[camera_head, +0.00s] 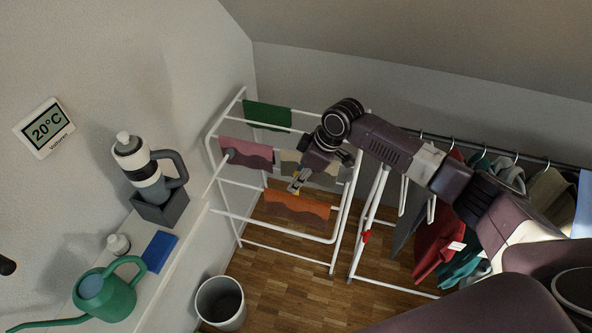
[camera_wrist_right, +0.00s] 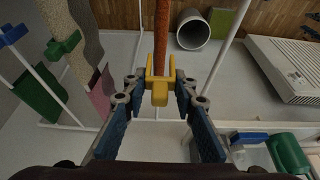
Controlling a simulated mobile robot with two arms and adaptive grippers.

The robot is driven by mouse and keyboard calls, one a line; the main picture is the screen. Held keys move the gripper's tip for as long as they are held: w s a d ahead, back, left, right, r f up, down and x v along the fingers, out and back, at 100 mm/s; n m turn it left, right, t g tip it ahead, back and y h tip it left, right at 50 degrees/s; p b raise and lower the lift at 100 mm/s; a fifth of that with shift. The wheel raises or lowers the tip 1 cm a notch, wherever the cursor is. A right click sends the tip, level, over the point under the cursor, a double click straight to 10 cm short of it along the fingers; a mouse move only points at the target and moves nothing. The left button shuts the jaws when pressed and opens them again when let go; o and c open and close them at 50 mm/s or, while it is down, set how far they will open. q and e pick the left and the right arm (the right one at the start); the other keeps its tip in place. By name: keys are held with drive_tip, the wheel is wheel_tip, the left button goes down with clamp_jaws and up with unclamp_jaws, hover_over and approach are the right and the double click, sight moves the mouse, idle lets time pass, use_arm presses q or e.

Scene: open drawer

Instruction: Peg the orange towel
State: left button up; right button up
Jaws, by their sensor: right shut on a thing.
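The orange towel (camera_head: 296,206) hangs over a rod of the white drying rack (camera_head: 240,214). In the wrist view the orange towel (camera_wrist_right: 163,28) shows nearly edge-on. My right gripper (camera_head: 298,181) is above this towel. In the wrist view my right gripper (camera_wrist_right: 158,95) is shut on a yellow peg (camera_wrist_right: 158,90), held between its fingertips. The peg's two prongs point at the towel, one on each side of its near edge; whether they clamp it I cannot tell. My left gripper is not in view.
A green towel (camera_head: 267,115), a pink towel (camera_head: 247,152) and a beige towel (camera_head: 318,168) hang on the same rack. A red peg (camera_head: 366,236) is on the frame to the right. Clothes hang further right. A bin (camera_head: 221,301) stands on the floor.

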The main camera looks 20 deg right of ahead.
sight(296, 197)
idle(0.3)
drive_tip(key=shift+f+p, duration=0.1)
drive_tip(key=shift+p, duration=0.25)
drive_tip(key=shift+f+b, duration=0.35)
drive_tip(key=shift+f, duration=0.2)
drive_tip(key=shift+f+b, duration=1.45)
drive_tip(key=shift+f, duration=1.75)
drive_tip(key=o, duration=0.8)
drive_tip(key=shift+o, duration=0.2)
